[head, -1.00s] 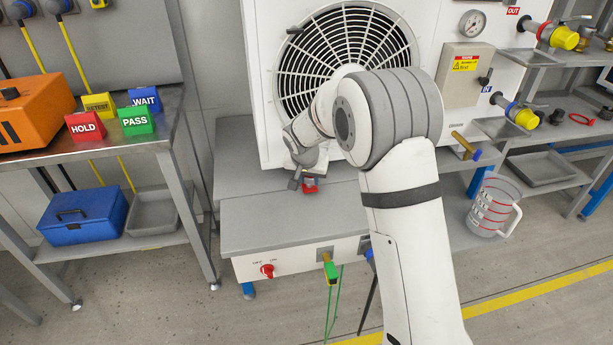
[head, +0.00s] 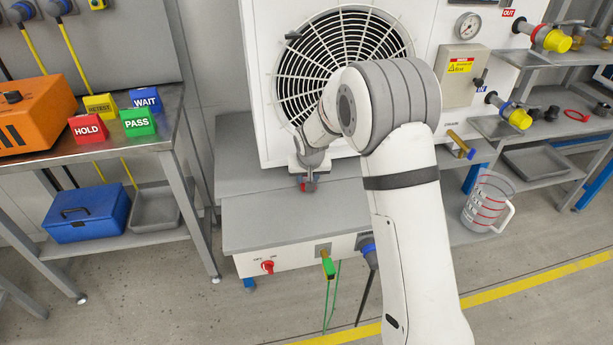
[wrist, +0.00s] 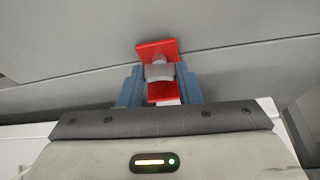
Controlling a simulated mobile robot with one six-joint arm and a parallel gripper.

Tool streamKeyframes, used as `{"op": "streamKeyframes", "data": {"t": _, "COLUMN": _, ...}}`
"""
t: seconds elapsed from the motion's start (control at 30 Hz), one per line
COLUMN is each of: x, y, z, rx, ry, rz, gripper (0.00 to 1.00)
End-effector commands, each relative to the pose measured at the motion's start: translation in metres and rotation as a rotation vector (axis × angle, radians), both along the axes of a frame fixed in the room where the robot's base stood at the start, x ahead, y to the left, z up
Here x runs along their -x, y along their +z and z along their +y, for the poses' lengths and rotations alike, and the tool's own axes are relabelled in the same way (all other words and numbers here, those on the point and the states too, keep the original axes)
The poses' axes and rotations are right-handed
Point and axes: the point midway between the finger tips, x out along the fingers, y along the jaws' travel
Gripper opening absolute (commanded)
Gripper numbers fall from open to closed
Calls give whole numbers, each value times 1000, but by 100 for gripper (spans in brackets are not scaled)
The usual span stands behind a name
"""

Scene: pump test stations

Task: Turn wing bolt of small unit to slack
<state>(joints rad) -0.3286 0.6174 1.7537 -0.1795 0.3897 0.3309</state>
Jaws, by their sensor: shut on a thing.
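The red wing bolt (wrist: 157,48) stands at the grey bench top in front of the white fan unit (head: 253,100). In the wrist view its red wings lie to both sides of a grey middle part. My gripper (wrist: 161,90) is shut on the wing bolt, with one blue-grey finger on each side. In the head view my gripper (head: 308,186) points down at the bench top, and only a bit of red (head: 302,187) shows beside the fingers. The fingers hide much of the bolt there, so its exact angle is hard to tell.
Below the bench top is a panel with a red knob (head: 267,267) and a green plug (head: 328,268). A clear jug (head: 482,210) stands at the right. A side table with HOLD (head: 87,128) and PASS (head: 138,122) signs is at the left.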

Motion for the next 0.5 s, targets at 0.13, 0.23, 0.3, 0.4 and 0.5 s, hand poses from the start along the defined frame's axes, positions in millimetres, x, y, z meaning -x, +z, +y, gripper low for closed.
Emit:
{"op": "streamKeyframes", "data": {"t": 0.13, "x": -1, "y": 1, "z": 0, "rx": 0, "ry": 0, "rz": -3, "gripper": 37}}
{"op": "streamKeyframes", "data": {"t": 0.23, "x": -1, "y": 1, "z": 0, "rx": 0, "ry": 0, "rz": -2, "gripper": 45}}
{"op": "streamKeyframes", "data": {"t": 0.3, "x": 0, "y": 1, "z": 0, "rx": 0, "ry": 0, "rz": -2, "gripper": 50}}
{"op": "streamKeyframes", "data": {"t": 0.4, "x": 0, "y": 0, "z": 1, "rx": 0, "ry": 0, "rz": -2, "gripper": 53}}
{"op": "streamKeyframes", "data": {"t": 0.5, "x": 0, "y": 0, "z": 1, "rx": 0, "ry": 0, "rz": -1, "gripper": 53}}
